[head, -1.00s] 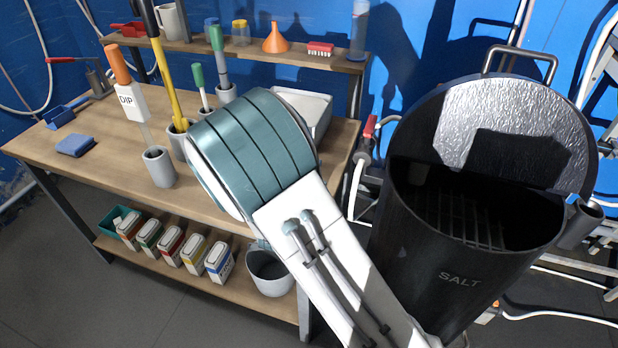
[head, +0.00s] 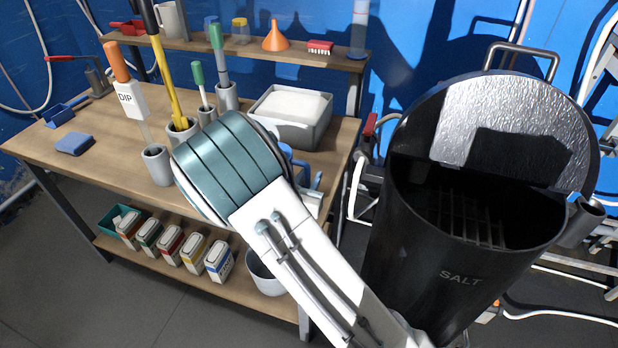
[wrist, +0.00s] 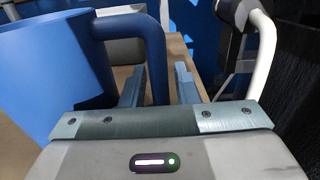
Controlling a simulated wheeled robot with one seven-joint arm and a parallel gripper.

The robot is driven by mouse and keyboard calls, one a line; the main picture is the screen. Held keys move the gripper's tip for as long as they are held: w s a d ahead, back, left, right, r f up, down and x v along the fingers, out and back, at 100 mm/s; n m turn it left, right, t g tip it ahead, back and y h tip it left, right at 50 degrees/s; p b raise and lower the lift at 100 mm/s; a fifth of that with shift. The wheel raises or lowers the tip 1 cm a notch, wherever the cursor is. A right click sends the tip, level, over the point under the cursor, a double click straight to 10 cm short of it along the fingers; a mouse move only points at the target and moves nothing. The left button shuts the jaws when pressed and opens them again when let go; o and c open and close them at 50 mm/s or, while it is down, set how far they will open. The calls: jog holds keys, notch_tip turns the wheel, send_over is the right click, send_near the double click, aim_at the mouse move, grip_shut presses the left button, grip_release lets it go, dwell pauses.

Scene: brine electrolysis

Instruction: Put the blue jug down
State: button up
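The blue jug (wrist: 55,65) fills the left of the wrist view, with its handle (wrist: 155,60) arching right and down. My gripper (wrist: 160,88) has its two fingers on either side of the lower handle, with a visible gap between the handle and the right finger, so it looks open around the handle. In the head view only a blue bit of the jug (head: 287,152) shows behind my arm, over the right end of the workbench (head: 335,150). The jug's base is hidden, so I cannot tell whether it rests on the bench.
A grey tub with a white block (head: 290,130) stands on the bench behind the jug. Grey holders with tools stand left of my arm. The black SALT bin (head: 460,260) with its lid open stands right of the bench. A grey bucket (head: 262,275) sits below.

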jog(key=shift+o, duration=0.4)
jog(key=shift+r, duration=0.1)
jog(key=shift+r, duration=0.15)
jog(key=v, duration=1.2)
jog(key=s+d+r+m+g+h, duration=0.2)
jog(key=s+d+m+g+h, duration=0.15)
jog(key=d+m+g, duration=0.5)
jog(key=s+d+r+m+g+h, duration=0.2)
jog(key=s+d+m+g, duration=0.3)
jog(key=d+m, duration=0.55)
jog(key=s+a+r+m+g+y, duration=0.1)
jog(key=s+r+m+y, duration=0.5)
jog(key=m+y, duration=0.5)
jog(key=shift+s+a+r+m+y, duration=0.2)
jog(key=shift+a+m+y, duration=0.15)
jog(key=shift+m, duration=0.65)
